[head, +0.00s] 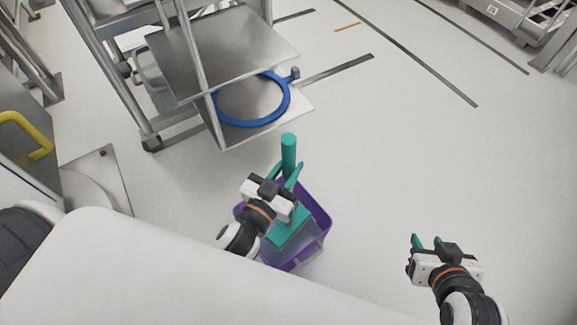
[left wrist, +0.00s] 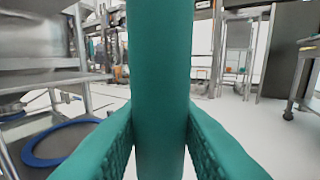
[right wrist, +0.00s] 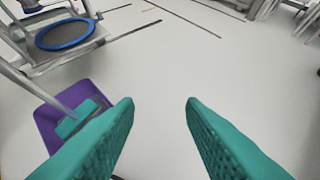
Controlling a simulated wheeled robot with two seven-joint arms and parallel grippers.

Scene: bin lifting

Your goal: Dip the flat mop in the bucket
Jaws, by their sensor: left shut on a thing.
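The flat mop has a teal handle (head: 289,150) and a flat teal head (head: 290,228). My left gripper (head: 287,172) is shut on the upright handle near its top, and the handle fills the middle of the left wrist view (left wrist: 160,80). The purple bucket (head: 318,215) stands on the floor below. The mop head shows within the bucket's rim; my left gripper and arm hide part of both. The bucket and mop head (right wrist: 78,120) also show at the left of the right wrist view. My right gripper (head: 427,241) is open and empty, to the right of the bucket.
A metal cart (head: 225,60) stands behind the bucket, with a blue ring (head: 284,107) on its lower shelf. A yellow handle (head: 40,150) is at the far left. The floor (head: 400,150) to the right is clear.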

